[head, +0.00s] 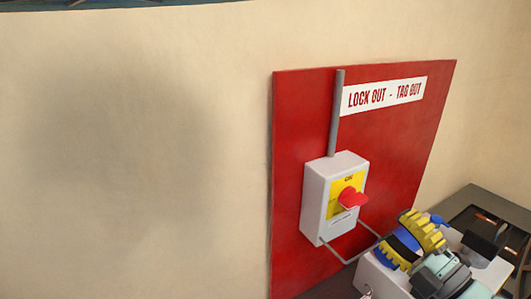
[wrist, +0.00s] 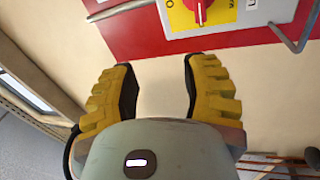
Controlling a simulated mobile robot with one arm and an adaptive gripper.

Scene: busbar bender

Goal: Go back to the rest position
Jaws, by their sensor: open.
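My gripper (head: 414,240) has yellow ribbed fingers and shows at the lower right of the head view, just right of and below the switch box. In the wrist view my gripper (wrist: 158,88) has its two fingers spread apart, with only bare wall seen between them. It is open and empty. The white switch box (head: 319,202) with a yellow plate and a red rotary knob (head: 352,198) is on a red board. The knob also shows at the top of the wrist view (wrist: 200,8), beyond the fingertips and apart from them.
The red lock-out board (head: 300,110) is on a beige wall (head: 130,130). A grey conduit (head: 335,115) rises from the box, and a bent grey rod (head: 345,258) sticks out below it. A dark-topped surface (head: 495,207) stands at the right. The left side shows bare wall.

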